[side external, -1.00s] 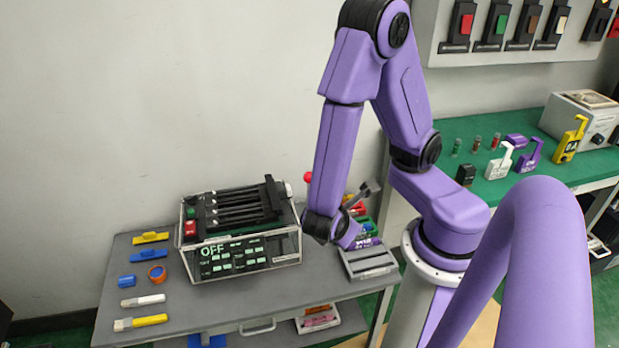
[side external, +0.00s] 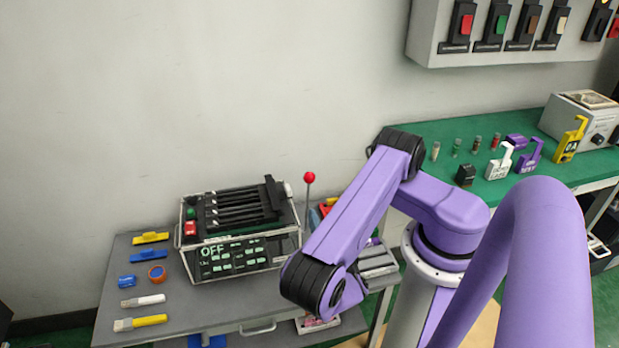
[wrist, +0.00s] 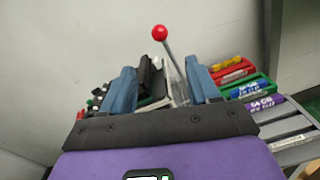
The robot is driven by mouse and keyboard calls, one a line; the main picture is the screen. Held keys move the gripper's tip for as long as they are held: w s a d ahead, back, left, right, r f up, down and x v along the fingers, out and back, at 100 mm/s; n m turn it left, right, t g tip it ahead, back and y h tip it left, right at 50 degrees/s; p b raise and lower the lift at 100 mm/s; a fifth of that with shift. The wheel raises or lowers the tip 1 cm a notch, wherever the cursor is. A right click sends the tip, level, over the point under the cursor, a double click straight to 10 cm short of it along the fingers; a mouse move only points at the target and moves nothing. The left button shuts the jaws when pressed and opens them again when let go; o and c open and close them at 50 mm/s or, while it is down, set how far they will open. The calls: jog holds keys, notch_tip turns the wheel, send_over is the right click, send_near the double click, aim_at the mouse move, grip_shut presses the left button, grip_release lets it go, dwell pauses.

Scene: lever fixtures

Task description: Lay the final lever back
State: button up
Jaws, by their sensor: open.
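A lever with a red ball knob (side external: 309,177) stands upright on a thin grey rod at the right end of the black box (side external: 235,262). In the wrist view its red knob (wrist: 160,32) is ahead of my gripper (wrist: 160,69), and its rod slants down between the two blue fingers. The fingers are wide apart, with nothing gripped. The lever's base is hidden. Several black bars (side external: 235,208) lie across the top of the box, whose front reads OFF. In the side view my forearm hides the gripper.
A red button (side external: 190,228) is on the box's left end. Small tools and a blue roll (side external: 127,282) lie left of it on the grey bench (side external: 215,305). In the wrist view, racks of coloured markers (wrist: 250,91) stand to the right.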

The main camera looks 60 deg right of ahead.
aim_at(311, 181)
jog(key=x, duration=1.7)
jog(key=shift+w+d, duration=0.15)
jog(key=shift+w, duration=0.15)
grip_shut()
